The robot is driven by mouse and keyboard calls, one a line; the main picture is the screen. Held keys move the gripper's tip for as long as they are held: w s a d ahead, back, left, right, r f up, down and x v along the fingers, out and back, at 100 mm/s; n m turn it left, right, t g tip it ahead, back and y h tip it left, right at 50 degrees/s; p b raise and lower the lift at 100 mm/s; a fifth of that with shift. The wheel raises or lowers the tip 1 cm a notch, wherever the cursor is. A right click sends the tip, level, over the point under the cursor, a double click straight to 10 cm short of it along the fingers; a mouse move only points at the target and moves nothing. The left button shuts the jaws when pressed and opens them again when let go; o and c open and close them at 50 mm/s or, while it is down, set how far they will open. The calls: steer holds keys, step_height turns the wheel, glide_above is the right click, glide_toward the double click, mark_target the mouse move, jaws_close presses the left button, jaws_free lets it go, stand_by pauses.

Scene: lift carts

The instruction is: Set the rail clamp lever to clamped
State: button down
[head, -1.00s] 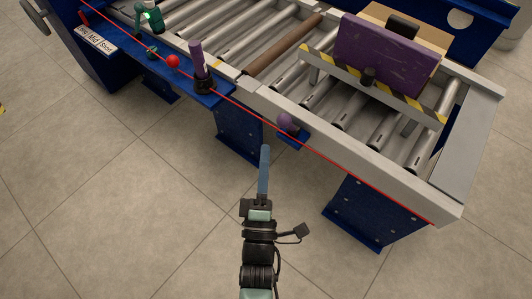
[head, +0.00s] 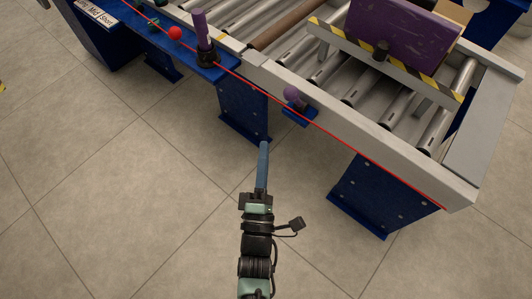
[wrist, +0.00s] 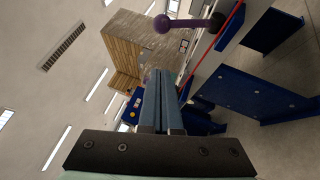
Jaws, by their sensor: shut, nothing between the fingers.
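A lever with a purple ball knob (head: 292,93) stands on a small blue bracket (head: 300,115) on the near side of the conveyor. It appears to be the clamp lever; no label on it is readable. In the wrist view the knob (wrist: 162,24) and its purple rod show at the top, beyond the fingers. My gripper (head: 264,146) has its blue fingers together and empty, pointing toward the conveyor. In the head view it appears below and left of the knob, apart from it. The fingers also show in the wrist view (wrist: 161,88).
A striped guide rail (head: 395,66) crosses the rollers, with a purple box (head: 400,30) behind it. A red line (head: 345,147) runs along the conveyor side. A blue shelf (head: 190,57) carries a purple upright handle (head: 201,28) and red knob (head: 175,33). Blue legs (head: 382,195) stand below; nearer floor is clear.

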mark_target(296, 99)
steer(key=w+d+r+b, duration=0.3)
steer(key=w, duration=0.6)
steer(key=shift+r, duration=0.2)
